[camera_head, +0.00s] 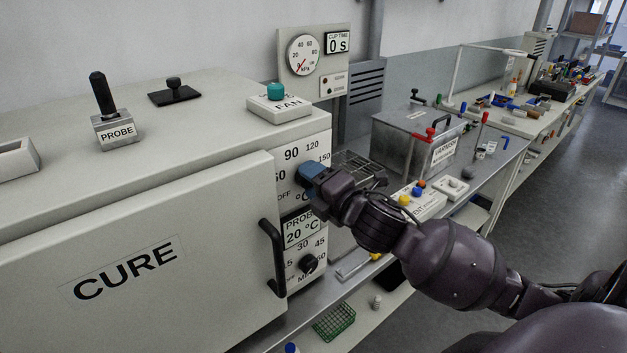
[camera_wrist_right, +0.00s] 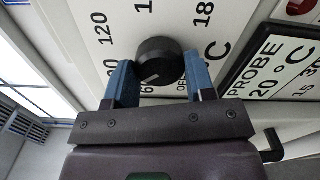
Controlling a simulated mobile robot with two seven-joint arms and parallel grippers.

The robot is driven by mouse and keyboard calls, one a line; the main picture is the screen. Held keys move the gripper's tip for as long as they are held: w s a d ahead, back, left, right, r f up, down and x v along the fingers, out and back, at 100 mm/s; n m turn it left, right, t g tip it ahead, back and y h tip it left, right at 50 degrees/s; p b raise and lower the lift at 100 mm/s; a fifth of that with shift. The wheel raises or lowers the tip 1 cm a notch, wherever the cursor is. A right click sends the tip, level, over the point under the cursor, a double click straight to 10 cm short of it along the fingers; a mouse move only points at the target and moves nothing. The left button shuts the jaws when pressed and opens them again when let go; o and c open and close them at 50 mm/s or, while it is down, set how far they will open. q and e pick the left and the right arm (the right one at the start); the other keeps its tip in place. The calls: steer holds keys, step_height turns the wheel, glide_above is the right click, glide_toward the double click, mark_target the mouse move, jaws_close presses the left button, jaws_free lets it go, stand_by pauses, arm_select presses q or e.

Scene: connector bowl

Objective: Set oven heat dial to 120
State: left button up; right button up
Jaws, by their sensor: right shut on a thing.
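The oven heat dial is a round black knob (camera_wrist_right: 158,61) on a white panel with printed numbers. In the wrist view my right gripper (camera_wrist_right: 162,80) has its blue fingers on either side of the knob, shut on it. A pale line on the knob points to the lower left of that view, near the partly hidden 60 mark. The 120 mark (camera_wrist_right: 103,28) is at the upper left there. In the head view my right gripper (camera_head: 312,175) covers the knob, and the 90 and 120 marks show above it. My left gripper is not in view.
The CURE oven door (camera_head: 150,265) has a black handle (camera_head: 272,258) beside the panel. A PROBE display reading 20 °C (camera_head: 301,229) and a lower black timer knob (camera_head: 309,264) sit below the dial. A teal FAN knob (camera_head: 276,91) is on top. A cluttered bench extends right.

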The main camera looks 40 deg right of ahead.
steer(key=m, duration=1.2)
steer(key=shift+m, duration=0.3)
stand_by(0.4)
steer(key=o, duration=0.9)
steer(key=shift+s+d+b, duration=0.1)
steer(key=shift+s+d, duration=0.05)
steer(key=shift+s, duration=1.65)
steer(key=shift+s+d+b, duration=0.1)
steer(key=shift+s+d, duration=0.05)
steer(key=shift+s, duration=1.65)
steer(key=shift+s+d+b, duration=0.1)
steer(key=shift+s+d, duration=0.05)
steer(key=shift+s, duration=1.65)
